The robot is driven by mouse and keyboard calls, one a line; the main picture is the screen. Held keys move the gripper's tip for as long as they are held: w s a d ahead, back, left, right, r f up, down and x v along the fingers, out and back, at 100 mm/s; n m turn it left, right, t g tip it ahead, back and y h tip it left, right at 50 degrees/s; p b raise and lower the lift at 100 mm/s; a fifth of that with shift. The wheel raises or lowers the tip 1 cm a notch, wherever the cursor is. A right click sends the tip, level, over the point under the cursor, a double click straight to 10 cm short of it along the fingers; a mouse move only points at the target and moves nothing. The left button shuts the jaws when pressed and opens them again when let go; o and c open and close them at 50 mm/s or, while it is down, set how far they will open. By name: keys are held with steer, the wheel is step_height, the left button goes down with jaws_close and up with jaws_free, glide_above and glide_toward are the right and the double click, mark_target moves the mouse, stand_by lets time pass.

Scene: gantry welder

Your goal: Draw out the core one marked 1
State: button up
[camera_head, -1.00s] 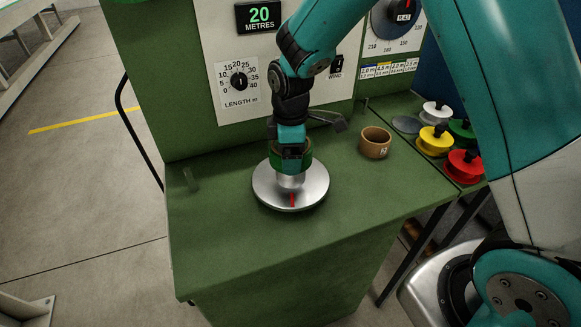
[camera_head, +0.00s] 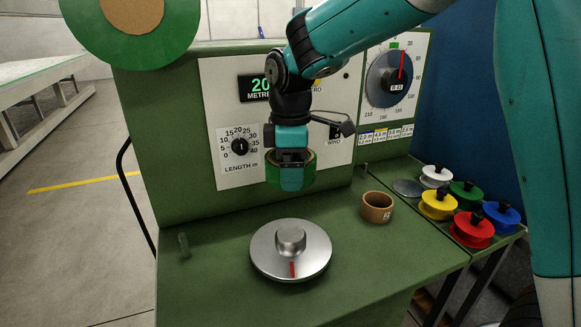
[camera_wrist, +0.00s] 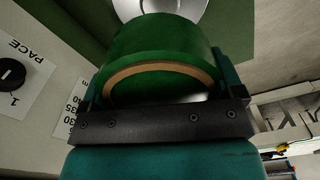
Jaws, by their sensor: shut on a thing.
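My gripper (camera_head: 292,182) is shut on a green ring (camera_head: 272,173) and holds it in the air above the silver spindle plate. In the wrist view the green ring (camera_wrist: 160,40) sits between the fingers, with a tan inner edge showing. No number can be read on it. A tan core (camera_head: 376,208) stands on the green bench to the right, with a small white label that looks like a 2. I see no core clearly marked 1.
The round silver plate (camera_head: 268,262) has a bare central hub (camera_head: 291,239) and a red mark. Several coloured spools, including a red one (camera_head: 472,231), stand at the right. A short peg (camera_head: 183,245) stands at the left. The bench front (camera_head: 215,290) is clear.

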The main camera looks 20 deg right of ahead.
steer(key=shift+f+b, duration=2.6)
steer(key=shift+f, duration=2)
